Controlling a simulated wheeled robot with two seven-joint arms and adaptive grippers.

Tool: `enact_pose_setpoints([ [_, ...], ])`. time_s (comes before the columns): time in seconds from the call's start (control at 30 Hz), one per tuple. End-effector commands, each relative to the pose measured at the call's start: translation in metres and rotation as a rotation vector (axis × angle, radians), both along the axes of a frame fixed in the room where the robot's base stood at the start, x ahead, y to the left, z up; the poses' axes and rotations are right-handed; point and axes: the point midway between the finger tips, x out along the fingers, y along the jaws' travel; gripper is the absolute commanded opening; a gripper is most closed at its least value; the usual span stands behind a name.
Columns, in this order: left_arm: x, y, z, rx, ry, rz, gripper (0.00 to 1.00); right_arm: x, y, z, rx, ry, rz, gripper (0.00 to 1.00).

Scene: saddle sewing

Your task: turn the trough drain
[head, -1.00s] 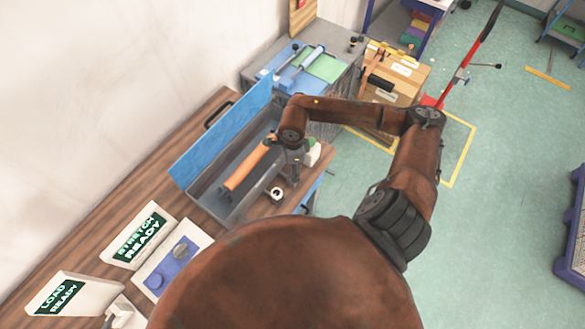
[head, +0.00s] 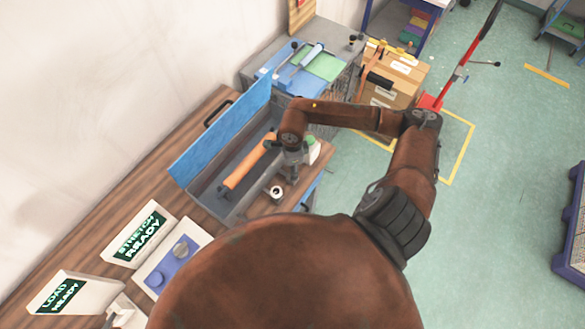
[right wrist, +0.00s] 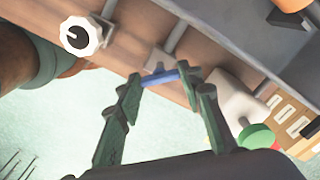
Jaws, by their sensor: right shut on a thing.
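The grey trough (head: 222,208) stands on the wooden bench with its blue lid (head: 225,130) raised, and an orange roll (head: 246,167) lies inside. My right gripper (head: 292,176) is at the trough's near right side, over the bench edge. In the right wrist view my right gripper (right wrist: 165,82) is shut on a small blue drain handle (right wrist: 160,77), which lies between its fingertips. The trough's grey wall also shows there (right wrist: 235,45). The handle is hidden by my arm in the head view. My left gripper is not in view.
A white dial (head: 277,193) sits beside the trough and shows close in the wrist view (right wrist: 80,36). A green-capped white bottle (head: 312,152) stands near the gripper. Two sign panels (head: 140,234) and a control box (head: 172,265) stand at lower left.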

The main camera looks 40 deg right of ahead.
Motion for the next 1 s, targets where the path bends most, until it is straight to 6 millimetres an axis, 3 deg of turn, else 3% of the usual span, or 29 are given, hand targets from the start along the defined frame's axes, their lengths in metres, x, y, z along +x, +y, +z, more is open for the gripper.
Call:
enact_pose_setpoints([
  [0.1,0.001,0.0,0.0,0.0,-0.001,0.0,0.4,0.0,0.0,0.0,0.0,0.0,0.0,0.1],
  [0.47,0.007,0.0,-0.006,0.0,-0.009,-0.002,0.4,0.0,0.0,-0.001,0.0,-0.001,-0.067,0.1],
  [1.0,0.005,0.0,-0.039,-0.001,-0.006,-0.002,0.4,0.001,0.0,-0.002,0.0,-0.002,-0.489,0.1],
])
